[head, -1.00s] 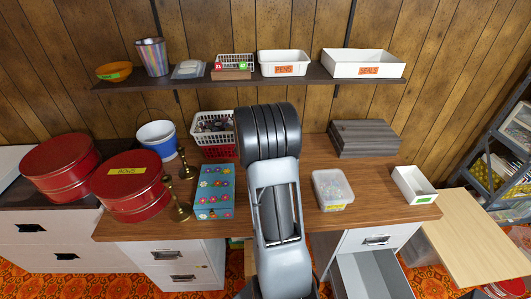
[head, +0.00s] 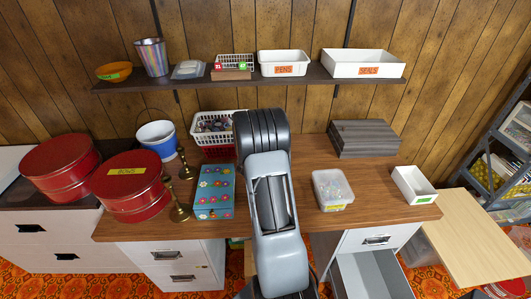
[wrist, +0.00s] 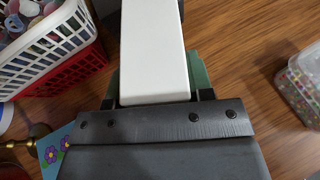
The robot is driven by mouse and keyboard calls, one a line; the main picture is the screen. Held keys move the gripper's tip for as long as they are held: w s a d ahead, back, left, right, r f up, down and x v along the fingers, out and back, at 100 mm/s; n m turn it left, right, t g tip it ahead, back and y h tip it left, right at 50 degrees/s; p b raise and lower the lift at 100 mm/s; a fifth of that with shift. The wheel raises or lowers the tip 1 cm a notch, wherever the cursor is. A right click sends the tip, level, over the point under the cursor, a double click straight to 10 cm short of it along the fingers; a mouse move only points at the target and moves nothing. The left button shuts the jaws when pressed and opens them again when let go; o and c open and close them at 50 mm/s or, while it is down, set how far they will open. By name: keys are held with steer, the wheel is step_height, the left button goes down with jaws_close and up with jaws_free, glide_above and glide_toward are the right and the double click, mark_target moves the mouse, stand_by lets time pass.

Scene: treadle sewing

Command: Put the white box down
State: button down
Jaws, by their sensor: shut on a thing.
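The white box (wrist: 154,45) is a long, plain white block in the wrist view. It runs from the gripper to the top edge of the picture. My gripper (wrist: 157,97) is shut on its near end, with a dark finger on each side. Greenish surfaces show along both sides of the box near the fingers; I cannot tell what they belong to. The box appears above the brown wooden desk top (head: 305,195), but I cannot tell whether it touches anything. In the head view my arm hides the gripper and the box.
A white-and-red basket (head: 217,124), a blue flowered box (head: 215,192) and brass candlesticks (head: 178,208) stand left of my arm. A clear tub (head: 332,190), a dark stack (head: 363,138) and a small open white container (head: 413,185) stand right. Bare desk lies between. A shelf (head: 250,80) hangs above.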

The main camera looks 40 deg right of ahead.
steer(key=c, duration=1)
jaws_free()
steer(key=shift+f+b, duration=0.2)
steer(key=shift+b, duration=0.1)
steer(key=o, duration=0.5)
steer(key=shift+r, duration=0.1)
